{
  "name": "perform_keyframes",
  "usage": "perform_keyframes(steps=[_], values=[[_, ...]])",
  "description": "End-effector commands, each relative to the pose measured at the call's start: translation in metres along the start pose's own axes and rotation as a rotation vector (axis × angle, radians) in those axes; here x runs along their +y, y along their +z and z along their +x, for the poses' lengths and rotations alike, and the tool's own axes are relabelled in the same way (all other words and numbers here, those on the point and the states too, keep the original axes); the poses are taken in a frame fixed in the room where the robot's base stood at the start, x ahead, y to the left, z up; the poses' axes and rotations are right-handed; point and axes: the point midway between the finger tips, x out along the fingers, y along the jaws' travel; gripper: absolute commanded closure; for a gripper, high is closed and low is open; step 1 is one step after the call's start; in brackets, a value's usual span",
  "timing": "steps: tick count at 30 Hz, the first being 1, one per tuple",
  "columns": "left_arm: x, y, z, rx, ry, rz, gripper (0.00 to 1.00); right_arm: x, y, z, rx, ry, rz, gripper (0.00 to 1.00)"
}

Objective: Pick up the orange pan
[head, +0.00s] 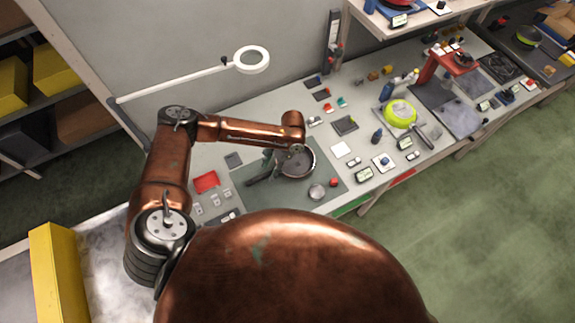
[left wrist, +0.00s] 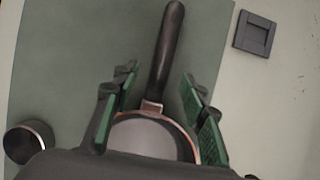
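The pan (head: 299,164) lies on the grey-green mat on the bench in the head view, its bowl dark inside and its black handle (head: 258,178) pointing left. In the left wrist view its copper-orange rim and grey inside (left wrist: 150,138) show at the bottom, with the black handle (left wrist: 165,50) running up. My left gripper (head: 270,160) is over the pan near where the handle joins. In the left wrist view its green-padded fingers (left wrist: 158,76) are spread wide, one on each side of the handle joint, with gaps to it. My right gripper is not in view.
A small metal cup (head: 317,191) stands on the mat (head: 325,172) near the pan. A black square block (head: 233,160) and a red tray (head: 205,182) lie to the left. A lamp arm (head: 175,85) reaches over the back.

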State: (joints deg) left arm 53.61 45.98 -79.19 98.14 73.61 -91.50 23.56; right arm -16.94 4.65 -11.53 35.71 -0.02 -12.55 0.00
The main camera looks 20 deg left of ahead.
Motion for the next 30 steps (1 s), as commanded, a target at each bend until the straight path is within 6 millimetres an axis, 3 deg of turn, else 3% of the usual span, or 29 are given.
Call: perform_keyframes(steps=[6, 13, 30], values=[[0.000, -0.001, 0.021, 0.001, -0.001, 0.001, 0.60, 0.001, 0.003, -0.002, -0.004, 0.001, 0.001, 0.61], [0.000, -0.001, 0.022, 0.001, -0.001, 0.001, 0.60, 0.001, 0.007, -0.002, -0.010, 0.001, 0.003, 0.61], [0.000, -0.001, 0.022, 0.001, -0.001, 0.001, 1.00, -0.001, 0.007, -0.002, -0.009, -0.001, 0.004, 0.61]])
